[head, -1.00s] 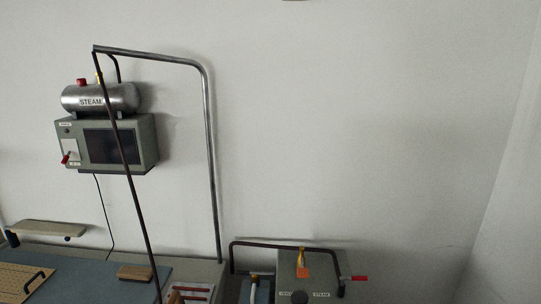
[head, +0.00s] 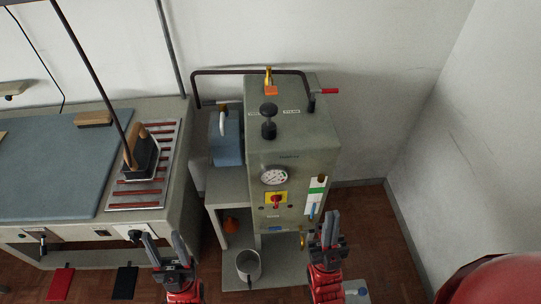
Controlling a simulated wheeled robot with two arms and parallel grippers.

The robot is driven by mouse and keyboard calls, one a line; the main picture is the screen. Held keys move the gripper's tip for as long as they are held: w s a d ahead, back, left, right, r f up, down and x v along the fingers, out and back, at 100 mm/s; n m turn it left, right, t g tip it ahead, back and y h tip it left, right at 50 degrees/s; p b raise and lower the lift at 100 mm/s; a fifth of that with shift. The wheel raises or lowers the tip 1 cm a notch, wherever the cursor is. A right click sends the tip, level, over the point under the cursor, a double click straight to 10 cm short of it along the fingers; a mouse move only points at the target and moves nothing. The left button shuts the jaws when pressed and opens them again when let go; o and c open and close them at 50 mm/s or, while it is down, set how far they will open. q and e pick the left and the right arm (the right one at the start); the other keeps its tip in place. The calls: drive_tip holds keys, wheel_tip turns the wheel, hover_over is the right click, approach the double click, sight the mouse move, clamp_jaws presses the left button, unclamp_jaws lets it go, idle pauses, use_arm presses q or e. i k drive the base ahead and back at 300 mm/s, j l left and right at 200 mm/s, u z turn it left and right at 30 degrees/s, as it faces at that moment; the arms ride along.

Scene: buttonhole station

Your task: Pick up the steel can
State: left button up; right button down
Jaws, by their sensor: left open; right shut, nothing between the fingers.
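The steel can (head: 248,266) is a grey metal, open-topped can. It stands upright on the low shelf of the steam unit, near the bottom middle of the head view. My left gripper (head: 165,246) is open and empty, left of the can and apart from it. My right gripper (head: 330,228) is shut with nothing in it, right of the can and apart from it, in front of the steam unit's lower right side.
The grey steam unit (head: 290,152) with gauge and knobs stands behind the can. A blue tank (head: 225,140) sits beside it. The ironing table (head: 60,170) with an iron (head: 140,152) is at left. Pedals (head: 125,283) lie on the floor.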

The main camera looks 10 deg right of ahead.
sight(248, 262)
drive_tip(key=k+j, duration=0.15)
drive_tip(key=k, duration=0.3)
drive_tip(key=k+j, duration=0.15)
drive_tip(key=k, duration=0.3)
drive_tip(key=k+j+z, duration=0.1)
drive_tip(key=k, duration=0.35)
